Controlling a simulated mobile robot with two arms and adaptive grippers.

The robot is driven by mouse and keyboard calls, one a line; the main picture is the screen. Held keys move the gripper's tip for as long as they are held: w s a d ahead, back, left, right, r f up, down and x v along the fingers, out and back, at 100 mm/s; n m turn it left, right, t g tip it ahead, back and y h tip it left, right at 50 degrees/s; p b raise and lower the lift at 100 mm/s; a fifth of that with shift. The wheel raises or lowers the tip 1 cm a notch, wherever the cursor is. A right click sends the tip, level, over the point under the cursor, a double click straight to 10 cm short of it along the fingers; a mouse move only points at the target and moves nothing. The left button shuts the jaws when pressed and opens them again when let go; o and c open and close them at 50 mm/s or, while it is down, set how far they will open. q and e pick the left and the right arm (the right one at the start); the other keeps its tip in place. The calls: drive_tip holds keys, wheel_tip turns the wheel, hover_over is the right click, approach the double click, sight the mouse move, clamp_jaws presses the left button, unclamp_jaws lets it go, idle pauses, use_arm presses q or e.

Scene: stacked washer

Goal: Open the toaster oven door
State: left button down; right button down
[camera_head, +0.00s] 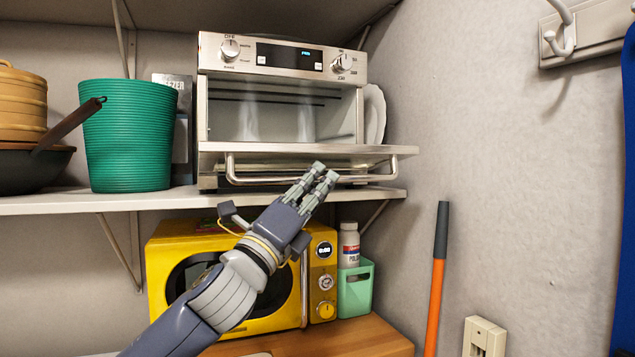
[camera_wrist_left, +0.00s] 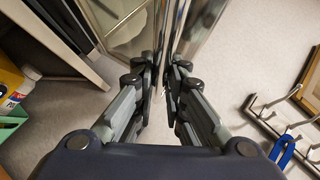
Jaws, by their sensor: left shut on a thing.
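The toaster oven (camera_head: 283,57) stands on the upper shelf, silver, with two knobs and a lit display. Its door (camera_head: 300,149) is swung down to about level, and the oven's inside shows. The bar handle (camera_head: 360,179) runs along the door's front. My left gripper (camera_head: 325,172) reaches up from below, its fingertips at the middle of this handle. In the left wrist view the gripper (camera_wrist_left: 162,85) is closed on the handle bar (camera_wrist_left: 173,35), beside the door. The exact contact is partly hidden by the fingers. My right gripper is not in view.
A green bin (camera_head: 127,135) and a dark pan (camera_head: 28,170) stand left on the shelf (camera_head: 120,203). Below are a yellow microwave (camera_head: 180,244), a green caddy (camera_head: 355,290) and a bottle (camera_head: 349,243). An orange pole (camera_head: 436,290) leans at the right wall.

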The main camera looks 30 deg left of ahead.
use_arm(q)
drive_tip(key=shift+a, duration=0.1)
drive_tip(key=c, duration=1.7)
unclamp_jaws()
drive_tip(key=shift+o, duration=0.3)
drive_tip(key=shift+w+a, duration=0.1)
drive_tip(key=v, duration=1.2)
drive_tip(key=shift+f, duration=0.1)
